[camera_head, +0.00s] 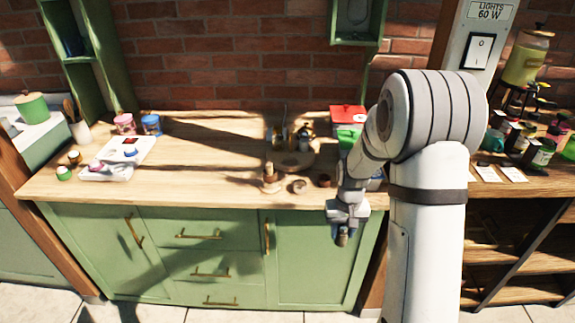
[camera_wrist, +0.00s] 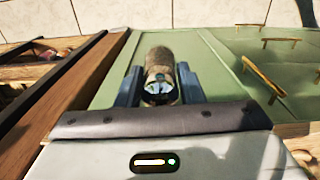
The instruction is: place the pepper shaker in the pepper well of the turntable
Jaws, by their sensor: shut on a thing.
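My gripper (camera_head: 342,226) is shut on a brown cylinder, which looks like the pepper shaker (camera_head: 341,239). It hangs in front of the counter's front edge, below the top. In the wrist view, the shaker (camera_wrist: 160,68) sits between the two dark fingers of my gripper (camera_wrist: 158,88), a shiny pale part facing the camera. The round wooden turntable (camera_head: 292,168) stands on the counter, behind and left of my gripper, with several small items on it. The pepper well cannot be made out at this size.
A wooden piece (camera_head: 270,181), a small ring-like item (camera_head: 298,187) and a brown cup-like item (camera_head: 324,181) stand in front of the turntable. A red-lidded container (camera_head: 347,115) is behind, partly hidden by my arm. The counter's left middle (camera_head: 205,165) is clear.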

